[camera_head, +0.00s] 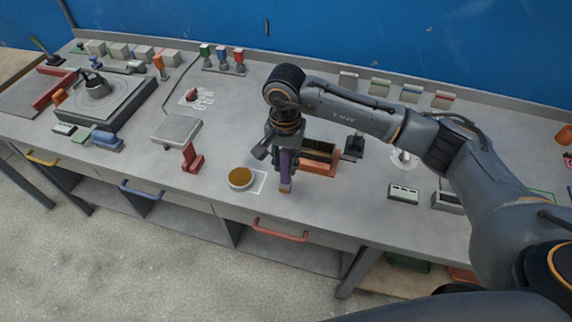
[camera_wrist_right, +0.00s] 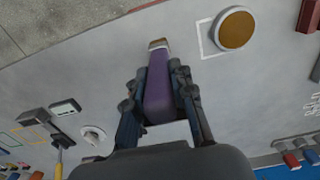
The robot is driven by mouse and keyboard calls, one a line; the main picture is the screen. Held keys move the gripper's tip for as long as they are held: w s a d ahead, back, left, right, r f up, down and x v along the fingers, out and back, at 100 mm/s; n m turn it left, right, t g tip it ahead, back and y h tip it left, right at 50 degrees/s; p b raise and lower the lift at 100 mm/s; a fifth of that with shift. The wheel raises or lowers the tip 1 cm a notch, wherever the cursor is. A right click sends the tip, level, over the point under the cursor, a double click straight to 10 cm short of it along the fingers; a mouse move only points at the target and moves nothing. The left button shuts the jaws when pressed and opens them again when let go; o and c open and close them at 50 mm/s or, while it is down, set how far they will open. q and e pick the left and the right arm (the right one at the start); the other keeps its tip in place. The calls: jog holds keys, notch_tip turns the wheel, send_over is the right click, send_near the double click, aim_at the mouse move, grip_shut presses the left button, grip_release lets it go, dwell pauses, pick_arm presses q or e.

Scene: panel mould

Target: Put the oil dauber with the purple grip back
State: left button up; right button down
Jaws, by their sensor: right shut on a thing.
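The oil dauber with the purple grip (camera_head: 286,168) is held upright in my right gripper (camera_head: 285,160), its light brown end down near the front of the bench. It also shows in the right wrist view (camera_wrist_right: 158,85), with the fingers of the right gripper (camera_wrist_right: 160,92) on both sides of the purple grip. A round dish with an amber top (camera_head: 240,178) sits just left of the dauber, on a white outline; it shows in the right wrist view too (camera_wrist_right: 236,28). I cannot tell whether the dauber's end touches the bench. My left gripper is not in view.
An orange box with a dark brush-like top (camera_head: 320,158) stands just right of the gripper. A rack with green, blue and red pieces (camera_head: 223,62) stands at the back.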

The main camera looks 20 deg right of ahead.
aim_at(286, 171)
jog(key=shift+w+d+f, duration=0.15)
jog(key=shift+w+f, duration=0.1)
jog(key=shift+f, duration=0.05)
notch_tip(286, 171, down, 2)
jog(key=shift+p, duration=1.2)
jog(key=shift+f, duration=0.55)
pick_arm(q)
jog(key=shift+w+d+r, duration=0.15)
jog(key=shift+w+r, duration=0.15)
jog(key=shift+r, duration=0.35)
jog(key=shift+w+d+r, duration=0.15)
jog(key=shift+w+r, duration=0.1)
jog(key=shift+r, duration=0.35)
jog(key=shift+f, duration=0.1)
pick_arm(e)
jog(key=shift+f, duration=0.1)
jog(key=shift+f+b, duration=0.15)
jog(key=shift+b, duration=0.15)
jog(key=c, duration=1.1)
grip_release()
